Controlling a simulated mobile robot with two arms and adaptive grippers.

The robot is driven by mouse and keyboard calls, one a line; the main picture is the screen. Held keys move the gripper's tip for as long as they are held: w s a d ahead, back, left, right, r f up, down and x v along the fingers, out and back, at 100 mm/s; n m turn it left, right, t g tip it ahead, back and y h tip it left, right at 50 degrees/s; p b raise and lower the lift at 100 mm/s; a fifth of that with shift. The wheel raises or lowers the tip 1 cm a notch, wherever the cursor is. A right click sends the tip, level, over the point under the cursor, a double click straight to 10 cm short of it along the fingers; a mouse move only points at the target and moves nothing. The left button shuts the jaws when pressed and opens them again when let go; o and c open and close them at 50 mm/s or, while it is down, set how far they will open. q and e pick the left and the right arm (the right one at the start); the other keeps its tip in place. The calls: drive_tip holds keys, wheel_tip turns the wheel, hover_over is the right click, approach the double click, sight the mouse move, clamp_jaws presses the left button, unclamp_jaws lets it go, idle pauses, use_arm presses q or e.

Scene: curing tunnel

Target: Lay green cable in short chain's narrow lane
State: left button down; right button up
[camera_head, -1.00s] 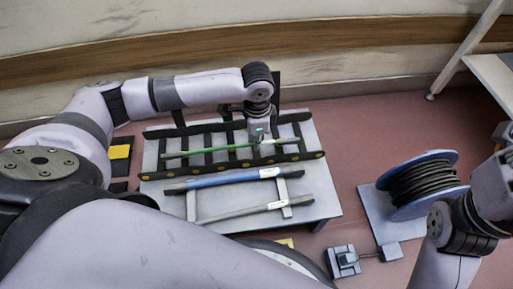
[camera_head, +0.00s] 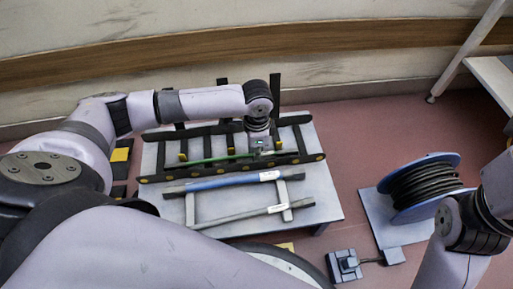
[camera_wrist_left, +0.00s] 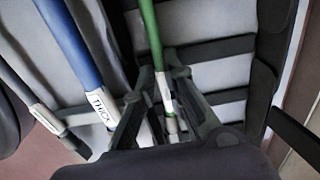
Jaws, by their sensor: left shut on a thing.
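The green cable (camera_head: 205,160) runs left to right inside the black ladder-like chain (camera_head: 315,157), just behind its near rail. My left gripper (camera_head: 258,152) is over the right part of the cable and shut on it. In the left wrist view, the fingers (camera_wrist_left: 163,92) close around the white label at the end of the green cable (camera_wrist_left: 151,30). The cable lies low among the crossbars; I cannot tell whether it rests on the bottom or which lane it is in. My right gripper is out of view.
A blue cable (camera_head: 220,182), labelled THICK in the wrist view, and a grey cable (camera_head: 240,213) lie on a rack at the table's near side. Black uprights (camera_head: 275,95) stand along the chain. A black cable reel (camera_head: 425,187) stands to the right.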

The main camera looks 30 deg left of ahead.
use_arm(q)
drive_tip(key=c, duration=1.9)
unclamp_jaws()
